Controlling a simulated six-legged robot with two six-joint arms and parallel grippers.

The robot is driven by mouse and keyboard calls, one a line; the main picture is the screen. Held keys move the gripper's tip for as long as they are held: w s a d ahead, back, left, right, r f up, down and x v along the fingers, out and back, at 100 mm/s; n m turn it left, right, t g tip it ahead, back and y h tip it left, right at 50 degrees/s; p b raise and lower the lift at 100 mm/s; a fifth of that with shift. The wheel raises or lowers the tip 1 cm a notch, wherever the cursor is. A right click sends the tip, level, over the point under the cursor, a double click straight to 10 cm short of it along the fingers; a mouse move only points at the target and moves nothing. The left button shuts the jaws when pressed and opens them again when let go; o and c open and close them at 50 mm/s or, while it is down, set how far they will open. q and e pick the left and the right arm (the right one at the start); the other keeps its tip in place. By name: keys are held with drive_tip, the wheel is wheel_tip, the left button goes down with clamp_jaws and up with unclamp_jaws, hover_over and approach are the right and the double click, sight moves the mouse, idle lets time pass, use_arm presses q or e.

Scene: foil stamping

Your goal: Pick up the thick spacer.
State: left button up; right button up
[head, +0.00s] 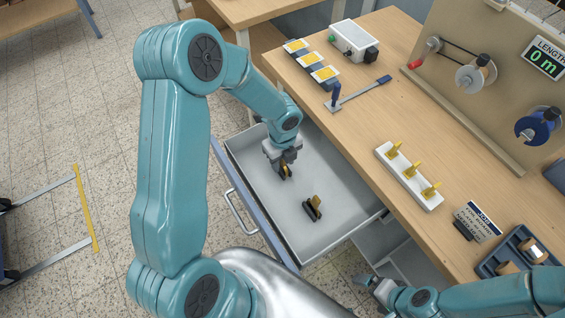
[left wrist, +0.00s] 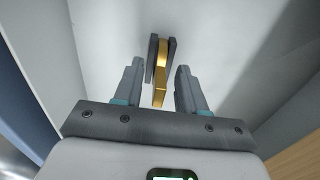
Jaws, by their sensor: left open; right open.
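An open grey drawer (head: 325,180) holds two small gold-and-dark pieces that look like spacers. One piece (head: 313,208) lies in the middle of the drawer. The other piece (head: 285,171) is right below my left gripper (head: 284,168) and partly hidden by it. In the left wrist view, a gold piece with dark sides (left wrist: 161,60) lies ahead of and between the open fingers of my left gripper (left wrist: 158,85), with nothing visibly clamped. I cannot tell which piece is the thick spacer. My right gripper (head: 371,284) is open and empty at the lower right, beside the bench.
The drawer walls surround my left gripper. The wooden bench (head: 400,118) carries yellow-topped pads (head: 310,60), a blue-handled lever (head: 360,95), a white block with yellow pegs (head: 409,177), a sign (head: 477,222) and a dark tray (head: 520,255).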

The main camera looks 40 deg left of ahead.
use_arm(q)
drive_tip(key=shift+s, duration=0.15)
clamp_jaws()
wheel_tip(320, 180, up, 20)
drive_tip(key=shift+p, duration=0.4)
idle(0.4)
